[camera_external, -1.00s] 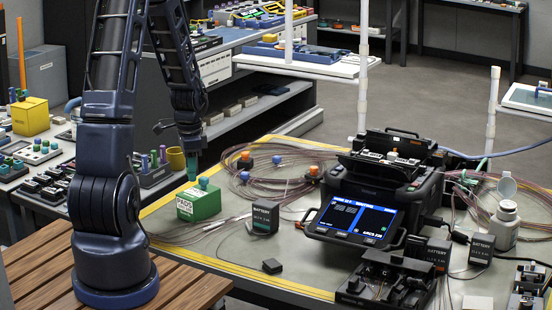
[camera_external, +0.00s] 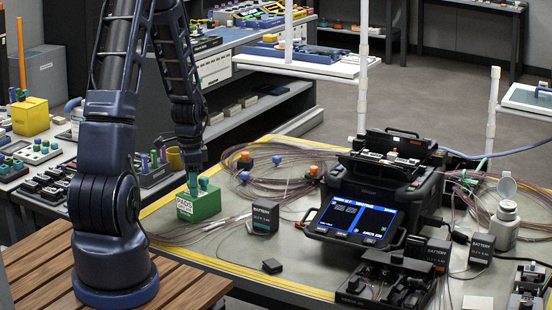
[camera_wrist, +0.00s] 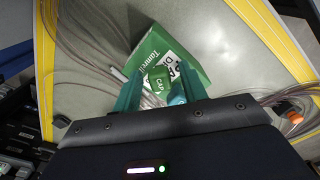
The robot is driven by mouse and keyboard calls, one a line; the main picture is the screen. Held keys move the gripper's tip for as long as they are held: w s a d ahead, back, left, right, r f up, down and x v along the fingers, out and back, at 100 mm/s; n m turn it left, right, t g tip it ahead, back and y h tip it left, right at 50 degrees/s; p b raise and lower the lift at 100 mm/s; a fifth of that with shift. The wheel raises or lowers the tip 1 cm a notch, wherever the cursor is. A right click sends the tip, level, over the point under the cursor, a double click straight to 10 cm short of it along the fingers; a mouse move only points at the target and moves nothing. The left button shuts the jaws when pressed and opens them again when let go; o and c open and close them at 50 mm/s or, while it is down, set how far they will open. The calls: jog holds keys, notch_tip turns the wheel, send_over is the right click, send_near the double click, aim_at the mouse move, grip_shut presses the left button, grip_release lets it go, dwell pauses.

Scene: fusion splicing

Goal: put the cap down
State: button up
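A green piece lettered "CAP" (camera_wrist: 160,78) shows between the two teal fingers of my gripper (camera_wrist: 160,72) in the wrist view. The fingers stand apart on either side of it; whether they press on it I cannot tell. Beyond it is a green box (camera_wrist: 180,52) with white print. The box also shows in the external view (camera_external: 198,205), on the bench's left side, with my gripper (camera_external: 192,184) low at its top.
A black battery block (camera_external: 265,217) stands right of the box. Coiled fibre (camera_external: 240,185) with orange and blue plugs lies behind. The splicer (camera_external: 355,215) with its lit screen stands further right. Bare bench lies in front of the box, near a small black block (camera_external: 272,266).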

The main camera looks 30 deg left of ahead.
jog(key=s+d+r+n+t, duration=0.1)
jog(key=s+d+r, duration=0.1)
jog(key=r, duration=0.8)
jog(key=s+d+r+n, duration=0.1)
jog(key=s+d+r, duration=0.1)
jog(key=r, duration=0.8)
jog(key=s+d+r+n+t, duration=0.1)
jog(key=s+d+r+n, duration=0.2)
jog(key=s+r, duration=0.4)
jog(key=s+d+r+n+t, duration=0.2)
jog(key=s+d+r+n, duration=0.2)
jog(key=s+r, duration=0.3)
jog(key=s+d, duration=0.1)
jog(key=s, duration=0.4)
jog(key=shift+s+d+t, duration=0.3)
jog(key=shift+s+d, duration=0.05)
jog(key=shift+s, duration=0.05)
